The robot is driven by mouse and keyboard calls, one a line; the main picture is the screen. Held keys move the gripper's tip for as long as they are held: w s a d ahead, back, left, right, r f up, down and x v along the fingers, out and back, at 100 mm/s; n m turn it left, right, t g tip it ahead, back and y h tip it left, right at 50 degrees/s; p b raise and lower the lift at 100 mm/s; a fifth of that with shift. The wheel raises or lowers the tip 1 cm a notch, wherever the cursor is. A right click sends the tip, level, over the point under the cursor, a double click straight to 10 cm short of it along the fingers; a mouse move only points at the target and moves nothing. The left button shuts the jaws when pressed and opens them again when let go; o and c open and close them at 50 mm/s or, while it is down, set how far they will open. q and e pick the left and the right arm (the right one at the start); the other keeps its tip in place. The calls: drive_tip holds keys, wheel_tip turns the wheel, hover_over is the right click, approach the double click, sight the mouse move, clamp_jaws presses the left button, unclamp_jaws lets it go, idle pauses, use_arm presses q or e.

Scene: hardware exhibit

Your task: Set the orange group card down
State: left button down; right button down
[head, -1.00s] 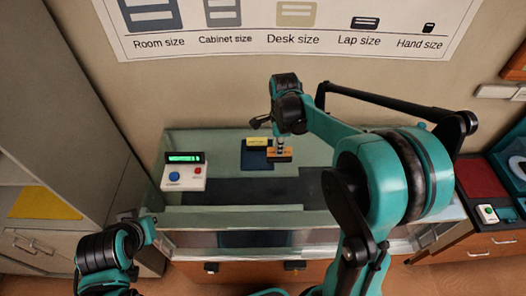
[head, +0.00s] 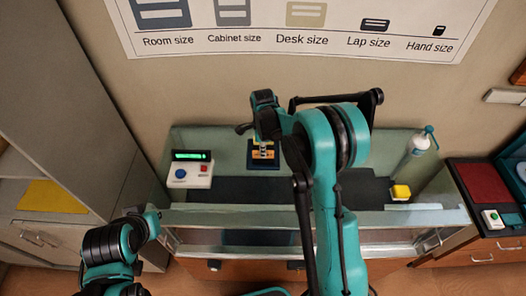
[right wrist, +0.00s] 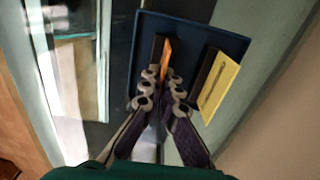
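The orange group card (head: 262,155) is a small orange plate on a dark block. It is over the dark blue tray (head: 250,164), in front of the yellow card (head: 263,142). In the right wrist view the orange card (right wrist: 167,55) stands on edge between the fingertips of my right gripper (right wrist: 161,76), which is closed on it. The yellow card (right wrist: 219,85) stands apart to its right, inside the tray (right wrist: 190,22). I cannot tell whether the orange card touches the tray floor.
A white box with a green display (head: 190,170) stands left of the tray. A yellow block (head: 401,191) and a bottle (head: 420,143) are at the right end of the glass-sided case. A red mat (head: 484,184) lies farther right. The dark strip in the case has free room.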

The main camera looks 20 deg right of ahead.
drive_tip(key=shift+s, duration=0.1)
drive_tip(key=shift+f, duration=0.15)
drive_tip(key=c, duration=1.7)
unclamp_jaws()
